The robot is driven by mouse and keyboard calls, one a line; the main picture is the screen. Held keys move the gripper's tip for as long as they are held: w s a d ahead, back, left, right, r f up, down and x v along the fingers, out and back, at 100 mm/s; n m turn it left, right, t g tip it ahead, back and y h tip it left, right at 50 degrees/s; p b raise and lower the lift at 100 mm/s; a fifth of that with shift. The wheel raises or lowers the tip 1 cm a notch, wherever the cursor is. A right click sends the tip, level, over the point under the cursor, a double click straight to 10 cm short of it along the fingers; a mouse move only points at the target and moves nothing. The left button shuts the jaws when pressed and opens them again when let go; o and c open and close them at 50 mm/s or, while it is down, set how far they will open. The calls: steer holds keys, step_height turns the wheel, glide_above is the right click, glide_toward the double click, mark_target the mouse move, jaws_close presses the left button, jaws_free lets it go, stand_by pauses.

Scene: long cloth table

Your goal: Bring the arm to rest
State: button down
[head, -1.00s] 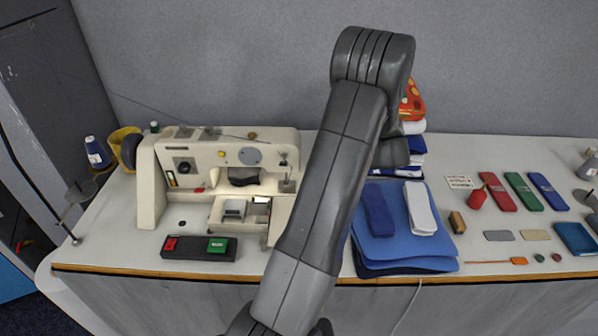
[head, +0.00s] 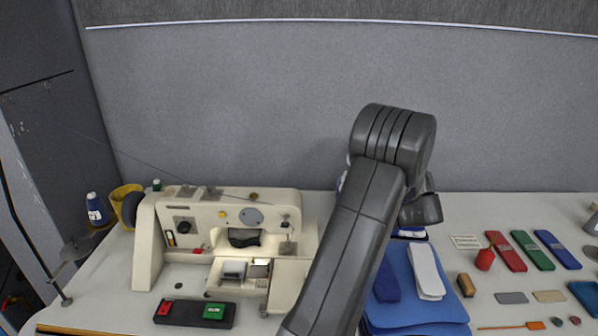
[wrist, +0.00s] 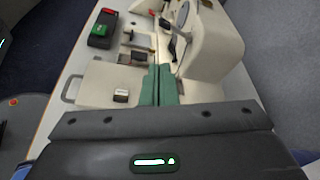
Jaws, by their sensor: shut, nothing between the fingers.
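My gripper (wrist: 158,84) shows in the wrist view as two green fingers pressed together, shut and empty. They point over the cream sewing machine (wrist: 210,50) and the pale table. In the head view my arm rises from the bottom middle to a bent joint in front of the back wall. The gripper itself is hidden there behind my arm. The sewing machine also shows in the head view (head: 148,245), left of my arm.
A black switch box (head: 185,313) with red and green buttons lies before the machine. Right of my arm are blue cloths (head: 415,285), a white pad (head: 426,271), a red bottle (head: 485,259) and several coloured cases. A yellow cup (head: 124,204) stands back left.

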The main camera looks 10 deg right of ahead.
steer(key=p+x, duration=0.2)
steer(key=x, duration=0.8)
step_height(320, 180, down, 6)
steer(key=w+n+t+b, duration=0.2)
steer(key=n+b, duration=0.1)
steer(key=shift+r+b+v, duration=0.2)
steer(key=shift+v, duration=1.1)
steer(key=shift+r+b+v, duration=0.15)
steer(key=shift+r+v, duration=0.05)
steer(key=shift+v, duration=1.15)
steer(key=shift+w+a, duration=0.15)
steer(key=shift+w, duration=0.05)
